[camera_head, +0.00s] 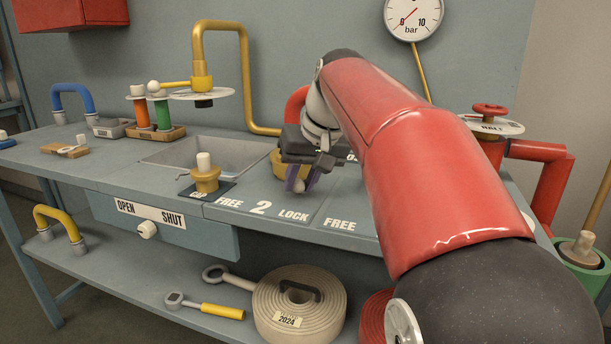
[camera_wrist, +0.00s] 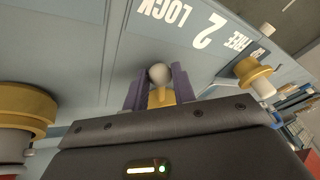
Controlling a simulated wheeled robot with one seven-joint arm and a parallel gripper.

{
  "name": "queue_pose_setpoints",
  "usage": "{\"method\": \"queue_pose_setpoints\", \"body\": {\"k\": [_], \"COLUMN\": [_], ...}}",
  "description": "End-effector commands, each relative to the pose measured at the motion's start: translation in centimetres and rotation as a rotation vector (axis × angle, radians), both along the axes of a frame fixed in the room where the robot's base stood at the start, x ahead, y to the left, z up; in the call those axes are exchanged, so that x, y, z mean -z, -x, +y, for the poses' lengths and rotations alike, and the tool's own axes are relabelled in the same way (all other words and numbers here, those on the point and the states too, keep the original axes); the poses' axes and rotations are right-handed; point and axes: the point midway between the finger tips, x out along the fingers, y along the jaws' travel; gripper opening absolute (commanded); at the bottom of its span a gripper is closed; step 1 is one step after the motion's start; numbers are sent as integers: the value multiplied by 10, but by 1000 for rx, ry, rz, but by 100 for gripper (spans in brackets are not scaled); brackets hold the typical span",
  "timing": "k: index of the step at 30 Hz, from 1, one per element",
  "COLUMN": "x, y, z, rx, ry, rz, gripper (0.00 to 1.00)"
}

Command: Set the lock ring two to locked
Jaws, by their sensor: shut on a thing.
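Lock ring two is a brass-yellow ring (camera_head: 280,163) on the bench, behind the printed "FREE 2 LOCK" marks (camera_head: 260,208). My gripper (camera_head: 299,182), with purple fingers, reaches down at its right front. In the wrist view, the fingers (camera_wrist: 158,85) stand on both sides of a pale round knob (camera_wrist: 158,73) on a short yellow lever (camera_wrist: 161,97). They are shut on this handle. In the head view, the handle stands behind the word LOCK, to the right of the 2. My gripper hides much of the ring.
A brass fitting with a pale peg (camera_head: 205,178) stands to the left; it also shows in the wrist view (camera_wrist: 255,76). Another large brass fitting (camera_wrist: 22,108) is close at the left of the wrist view. A sink (camera_head: 205,152) lies behind. My arm covers the right bench.

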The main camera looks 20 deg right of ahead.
Motion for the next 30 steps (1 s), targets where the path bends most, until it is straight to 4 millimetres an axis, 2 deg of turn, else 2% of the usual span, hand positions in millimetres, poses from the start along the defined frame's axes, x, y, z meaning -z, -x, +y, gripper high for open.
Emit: {"method": "queue_pose_setpoints", "body": {"k": [14,15,20,30], "x": [0,0,0,-5], "y": [0,0,0,1], "z": [0,0,1,0], "rx": [-3,-3,-4,-5], "ry": [2,2,2,1], "rz": [0,0,-1,-2], "gripper": [0,28,48,48]}}
